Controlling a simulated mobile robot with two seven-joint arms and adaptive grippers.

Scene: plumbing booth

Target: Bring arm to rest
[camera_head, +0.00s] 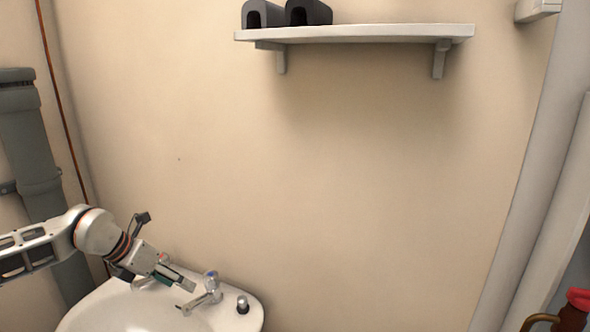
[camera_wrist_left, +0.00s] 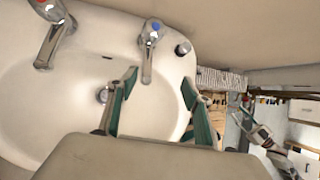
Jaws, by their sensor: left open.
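My left arm comes in from the left in the head view, and its left gripper (camera_head: 188,284) hangs above the sink, close to the blue-marked tap (camera_head: 209,291). In the left wrist view the two green-lined fingers of this gripper (camera_wrist_left: 160,88) stand wide apart with nothing between them. The blue-marked tap (camera_wrist_left: 151,45) shows beyond the fingertips there, apart from them. The white sink (camera_head: 120,312) lies below the gripper.
A red-marked tap (camera_wrist_left: 52,35) is at the sink's far left. A shelf (camera_head: 355,33) with two dark objects (camera_head: 308,13) is high on the wall. Grey pipes stand at both sides; a red-handled brass fitting (camera_head: 575,308) is low right. The middle wall area is clear.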

